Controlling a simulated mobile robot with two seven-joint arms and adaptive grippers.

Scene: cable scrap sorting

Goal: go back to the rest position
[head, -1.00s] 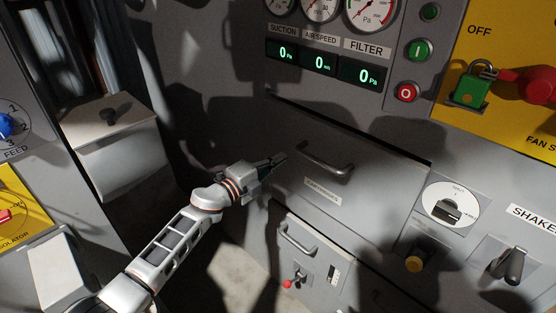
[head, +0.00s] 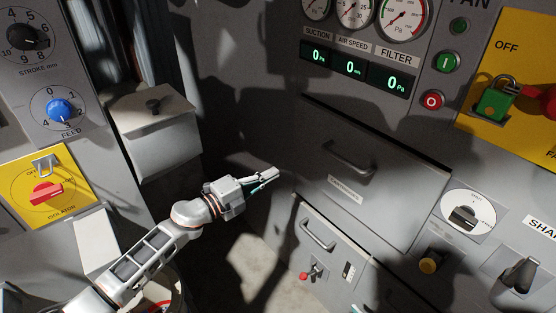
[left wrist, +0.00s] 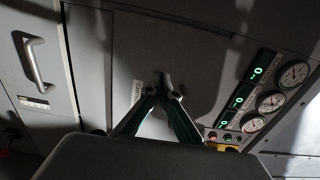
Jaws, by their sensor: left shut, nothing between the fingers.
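My left gripper (head: 268,175) is in the middle of the head view, at the end of my white arm. It is shut and empty, in open air to the left of the grey drawer front with the dark handle (head: 348,160). In the left wrist view its fingertips (left wrist: 168,80) meet in front of the grey cabinet panel. It touches nothing that I can see. My right gripper does not show in these views.
A lower drawer with a handle (head: 318,236) and a red-knobbed lever (head: 304,276) is at the lower middle. A grey box (head: 152,132) juts out at the left, near my arm. A yellow isolator panel (head: 72,176) is further left. Dark free space lies between the cabinets.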

